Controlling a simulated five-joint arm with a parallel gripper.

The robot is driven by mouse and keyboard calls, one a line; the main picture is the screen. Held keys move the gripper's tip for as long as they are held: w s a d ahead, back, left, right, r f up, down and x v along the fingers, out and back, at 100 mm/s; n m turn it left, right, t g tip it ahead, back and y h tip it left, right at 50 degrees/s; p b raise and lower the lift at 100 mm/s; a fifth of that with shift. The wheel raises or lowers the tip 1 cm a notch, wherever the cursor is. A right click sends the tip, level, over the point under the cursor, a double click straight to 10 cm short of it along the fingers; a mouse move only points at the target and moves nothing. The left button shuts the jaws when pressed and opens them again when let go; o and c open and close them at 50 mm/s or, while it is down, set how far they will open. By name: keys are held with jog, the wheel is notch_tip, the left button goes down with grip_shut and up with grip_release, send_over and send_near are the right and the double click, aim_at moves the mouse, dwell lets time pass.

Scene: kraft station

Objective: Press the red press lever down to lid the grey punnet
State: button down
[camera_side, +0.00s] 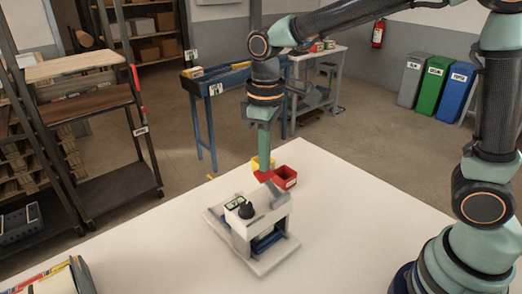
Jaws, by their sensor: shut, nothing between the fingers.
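The press (242,232) is a white and grey stand on a pale base plate, with a black knob and a small green-and-white label on top. The red press lever (263,176) shows as a small red end at the press's far side. My gripper (264,168) points straight down and is shut, with its tip right at the red lever end. I cannot tell whether it touches the lever or hovers just above it. The grey punnet cannot be made out; a dark blue part shows in the press's opening, and the frame hides most of the inside.
The white table (345,215) is clear to the right and in front. A box with coloured items (45,281) sits at the lower left edge.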

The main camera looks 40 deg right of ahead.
jog(key=shift+f, duration=1.85)
jog(key=shift+r, duration=4.6)
jog(key=shift+s+d+r, duration=0.1)
jog(key=shift+d, duration=0.1)
jog(key=s+d+m+t, duration=0.5)
jog(key=s+d, duration=0.3)
jog(key=d, duration=0.3)
jog(key=shift+s+f+m+t, duration=0.15)
jog(key=shift+f+m+t, duration=0.15)
jog(key=shift+m, duration=0.2)
